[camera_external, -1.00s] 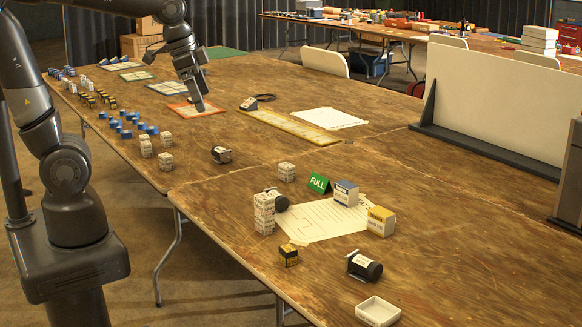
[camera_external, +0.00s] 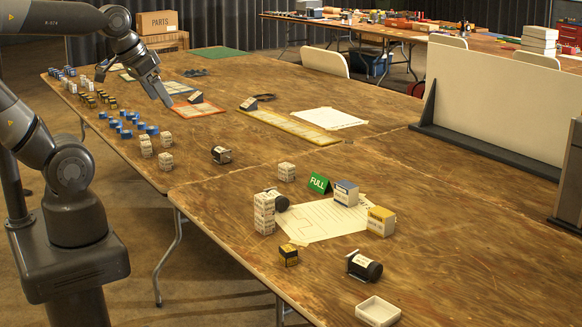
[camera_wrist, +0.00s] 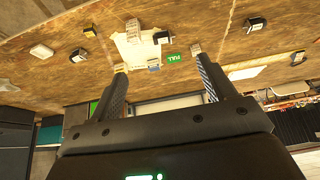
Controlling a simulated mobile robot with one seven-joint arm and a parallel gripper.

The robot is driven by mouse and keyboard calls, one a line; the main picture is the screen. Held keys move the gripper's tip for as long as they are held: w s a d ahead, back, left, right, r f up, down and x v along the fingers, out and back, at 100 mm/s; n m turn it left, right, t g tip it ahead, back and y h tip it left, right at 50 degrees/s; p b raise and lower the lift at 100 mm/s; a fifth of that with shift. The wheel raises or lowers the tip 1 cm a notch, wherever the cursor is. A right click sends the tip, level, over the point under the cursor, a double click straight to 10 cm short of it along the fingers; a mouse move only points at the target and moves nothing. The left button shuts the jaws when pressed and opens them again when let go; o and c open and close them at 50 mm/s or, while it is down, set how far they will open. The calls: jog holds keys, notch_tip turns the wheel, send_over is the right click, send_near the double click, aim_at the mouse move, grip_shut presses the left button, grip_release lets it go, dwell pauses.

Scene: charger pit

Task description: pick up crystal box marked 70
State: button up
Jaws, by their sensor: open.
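No marking of 70 is legible in any view, so I cannot tell which small box it is. Candidates stand on the long table's left part in the external view: blue boxes (camera_external: 124,126), black and yellow boxes (camera_external: 97,98), white boxes (camera_external: 146,146), and a far mixed blue and white group (camera_external: 66,76). My gripper (camera_external: 134,88) is open and empty above the far left part of the table, right of the black and yellow boxes. The wrist view shows its spread fingers (camera_wrist: 160,66) with nothing held between them.
An orange-edged mat (camera_external: 200,108) lies near my gripper, with a small dark device (camera_external: 195,97) at its edge. A stack of white boxes (camera_external: 264,214), a green FULL sign (camera_external: 319,183) and a white tray (camera_external: 378,311) stand nearer. The table's middle is largely clear.

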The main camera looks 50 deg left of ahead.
jog(key=c, duration=0.3)
